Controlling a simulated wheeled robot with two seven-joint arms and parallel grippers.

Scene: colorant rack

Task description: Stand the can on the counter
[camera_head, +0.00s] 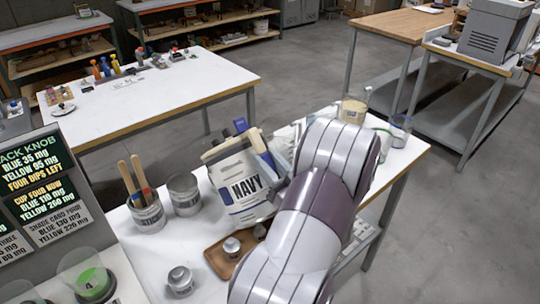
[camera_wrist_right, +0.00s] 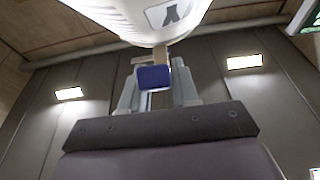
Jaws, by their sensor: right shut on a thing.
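The white can labelled NAVY (camera_head: 226,180) is in the middle of the head view, over the near counter (camera_head: 345,108), and looks slightly tilted. My right gripper (camera_head: 262,150) is shut on it at its right side; my arm hides part of that side. I cannot tell whether the can's base touches the counter. My left gripper is out of view.
A jar with wooden sticks (camera_head: 149,216) and a grey tin (camera_head: 184,194) stand left of the can. A brown tray (camera_head: 216,261) with small pots lies in front. A small pot (camera_head: 180,281) and a green-filled cup (camera_head: 93,282) are nearer. A beige tub (camera_head: 353,111) stands behind.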

